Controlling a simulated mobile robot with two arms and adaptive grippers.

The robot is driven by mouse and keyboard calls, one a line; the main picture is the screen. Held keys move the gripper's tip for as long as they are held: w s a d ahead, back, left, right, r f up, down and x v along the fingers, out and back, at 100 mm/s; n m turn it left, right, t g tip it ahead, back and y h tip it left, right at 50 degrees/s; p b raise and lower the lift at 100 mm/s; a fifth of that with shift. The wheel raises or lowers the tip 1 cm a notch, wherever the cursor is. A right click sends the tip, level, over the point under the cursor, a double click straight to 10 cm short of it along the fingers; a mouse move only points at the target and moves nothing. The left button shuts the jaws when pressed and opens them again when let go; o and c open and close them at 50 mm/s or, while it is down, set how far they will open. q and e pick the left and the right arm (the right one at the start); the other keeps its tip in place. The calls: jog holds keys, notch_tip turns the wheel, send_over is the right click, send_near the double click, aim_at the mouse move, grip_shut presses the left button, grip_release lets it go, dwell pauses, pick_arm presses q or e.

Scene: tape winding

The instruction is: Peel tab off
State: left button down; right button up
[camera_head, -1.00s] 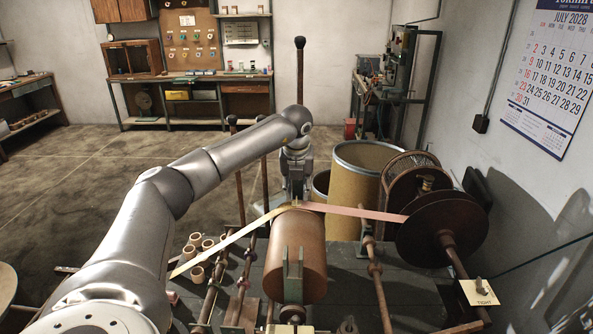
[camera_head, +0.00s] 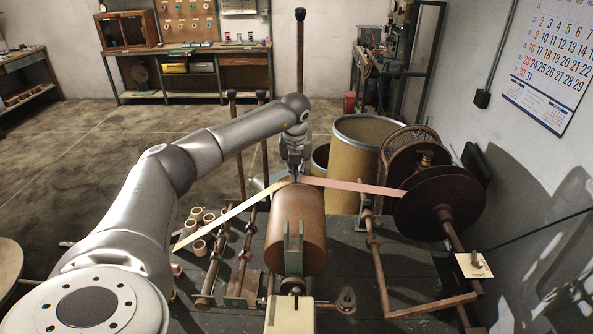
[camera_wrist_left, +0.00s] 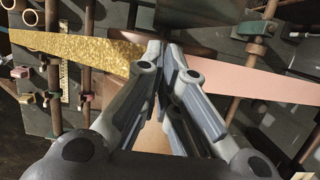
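A yellow strip (camera_head: 235,211) rises from the lower left to the top of a brown drum (camera_head: 299,235). A pink strip (camera_head: 355,186) runs from there to a dark disc reel (camera_head: 440,208) at the right. My left gripper (camera_head: 294,178) points down at the far top edge of the drum, where the two strips meet. In the left wrist view its fingers (camera_wrist_left: 165,48) come together in a narrow V, between the gold strip (camera_wrist_left: 80,60) and the pink strip (camera_wrist_left: 262,85). No tab can be made out; the fingers hide the joint. My right gripper is out of view.
A tan barrel (camera_head: 355,145) stands behind the drum at the right. Posts and rollers (camera_head: 373,243) flank the drum on the dark bench. Several cardboard cores (camera_head: 198,230) sit at the left. A switch plate (camera_head: 474,265) is at the lower right.

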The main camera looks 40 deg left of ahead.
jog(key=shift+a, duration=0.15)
pick_arm(q)
jog(key=shift+r, duration=0.1)
jog(key=shift+r+p, duration=1.1)
jog(key=shift+r, duration=0.4)
jog(key=shift+r+p, duration=0.7)
jog(key=shift+r, duration=0.3)
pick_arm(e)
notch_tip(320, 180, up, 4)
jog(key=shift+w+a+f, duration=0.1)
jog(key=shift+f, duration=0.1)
